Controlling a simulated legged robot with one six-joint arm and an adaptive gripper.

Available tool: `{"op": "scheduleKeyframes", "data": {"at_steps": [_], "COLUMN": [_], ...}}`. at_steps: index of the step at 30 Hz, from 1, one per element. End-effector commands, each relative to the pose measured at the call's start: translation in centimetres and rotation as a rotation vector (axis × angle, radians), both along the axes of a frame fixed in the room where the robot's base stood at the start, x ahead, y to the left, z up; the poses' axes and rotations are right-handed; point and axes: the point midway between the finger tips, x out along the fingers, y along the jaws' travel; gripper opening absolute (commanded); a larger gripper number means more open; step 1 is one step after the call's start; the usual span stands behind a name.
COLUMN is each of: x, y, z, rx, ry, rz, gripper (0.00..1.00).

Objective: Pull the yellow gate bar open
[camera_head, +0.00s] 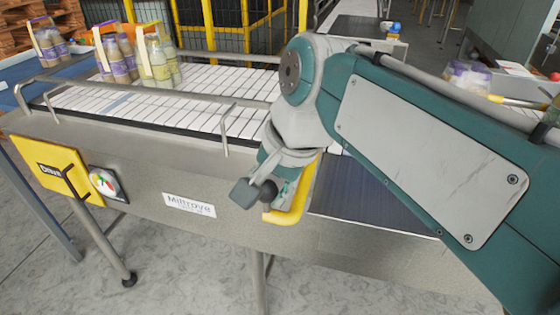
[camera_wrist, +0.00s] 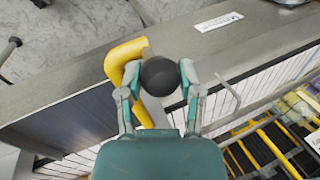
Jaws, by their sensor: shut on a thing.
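The yellow gate bar (camera_head: 300,192) is a bent bar at the near edge of the conveyor. Its hooked end turns out over the steel side panel, and my arm hides its far part. In the wrist view the yellow bar (camera_wrist: 122,62) bends beside a dark round knob (camera_wrist: 160,77). My gripper (camera_head: 257,187) is at this hooked end. In the wrist view my gripper's fingers (camera_wrist: 158,72) are on both sides of the knob and closed on it. How the knob joins the bar is hidden.
White slatted conveyor (camera_head: 180,101) carries several bottle packs (camera_head: 155,62) at its far left. A steel guard rail (camera_head: 225,135) stands left of my gripper. A dark plate (camera_head: 370,207) lies right of the bar. A yellow switch box (camera_head: 55,172) is on the left side panel. The floor in front is clear.

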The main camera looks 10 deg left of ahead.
Motion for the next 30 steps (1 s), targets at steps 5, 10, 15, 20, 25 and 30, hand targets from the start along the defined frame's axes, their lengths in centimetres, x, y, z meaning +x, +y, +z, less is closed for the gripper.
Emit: {"op": "scheduleKeyframes", "data": {"at_steps": [5, 10, 15, 20, 25, 30], "x": [-3.0, -4.2, -4.4, -4.3, -4.3, -4.3], "y": [0.2, 0.3, 0.3, 0.3, 0.3, 0.3], "z": [-0.3, -0.3, -0.4, -0.4, -0.3, -0.2], "rx": [-0.008, -0.008, -0.008, -0.009, -0.008, -0.005], "ry": [0.006, 0.007, 0.009, 0.009, 0.007, 0.004], "rz": [0.005, 0.002, -0.001, -0.001, -0.001, -0.001], "gripper": [0.0, 0.0, 0.0, 0.0, 0.82, 0.82]}}
